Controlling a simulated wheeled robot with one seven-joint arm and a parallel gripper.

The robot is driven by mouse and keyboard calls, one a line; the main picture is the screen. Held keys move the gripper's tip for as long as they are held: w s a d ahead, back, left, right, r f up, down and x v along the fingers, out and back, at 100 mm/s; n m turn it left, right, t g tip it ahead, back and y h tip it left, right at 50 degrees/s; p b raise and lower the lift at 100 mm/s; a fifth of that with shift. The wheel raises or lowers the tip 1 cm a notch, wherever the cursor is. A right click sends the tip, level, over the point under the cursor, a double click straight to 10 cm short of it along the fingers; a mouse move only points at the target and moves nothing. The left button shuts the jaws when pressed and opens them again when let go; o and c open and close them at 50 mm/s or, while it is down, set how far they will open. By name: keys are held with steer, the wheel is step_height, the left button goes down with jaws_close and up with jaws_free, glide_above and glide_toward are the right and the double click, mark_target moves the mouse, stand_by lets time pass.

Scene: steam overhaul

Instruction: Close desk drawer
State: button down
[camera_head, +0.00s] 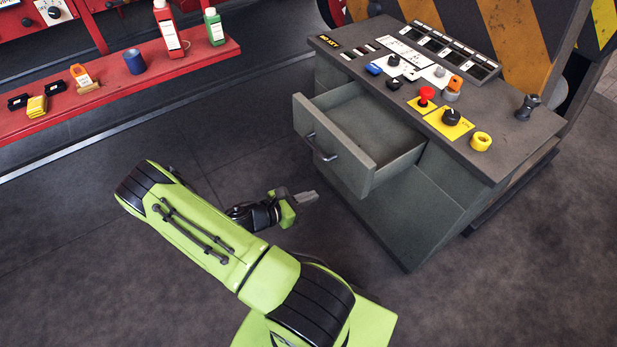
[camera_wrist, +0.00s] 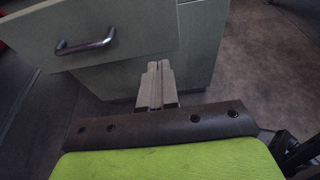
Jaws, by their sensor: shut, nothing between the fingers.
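The grey desk (camera_head: 435,205) stands at the right in the head view, and its upper drawer (camera_head: 335,150) is pulled well out and looks empty. The drawer's metal handle (camera_head: 318,148) is on its front face. In the wrist view the drawer front (camera_wrist: 125,25) fills the upper left, with its handle (camera_wrist: 86,42) left of my fingers. My gripper (camera_head: 308,197) is shut and empty, below and in front of the drawer, apart from the handle. Its closed fingers also show in the wrist view (camera_wrist: 156,85), pointing toward the desk's lower part.
Buttons, knobs and switches such as a red button (camera_head: 426,95) sit on the desk top. A red shelf (camera_head: 130,80) with bottles and small parts runs along the upper left. The floor (camera_head: 120,260) around my arm is clear.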

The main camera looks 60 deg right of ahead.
mark_target(357, 179)
steer(key=x, duration=0.4)
steer(key=b+x, duration=0.1)
steer(key=x, duration=0.4)
steer(key=r+x, duration=0.1)
steer(key=x, duration=0.3)
steer(key=shift+s+d, duration=0.25)
steer(key=shift+s, duration=0.25)
steer(key=shift+s+d, duration=0.1)
steer(key=shift+d, duration=0.2)
steer(key=shift+d, duration=0.1)
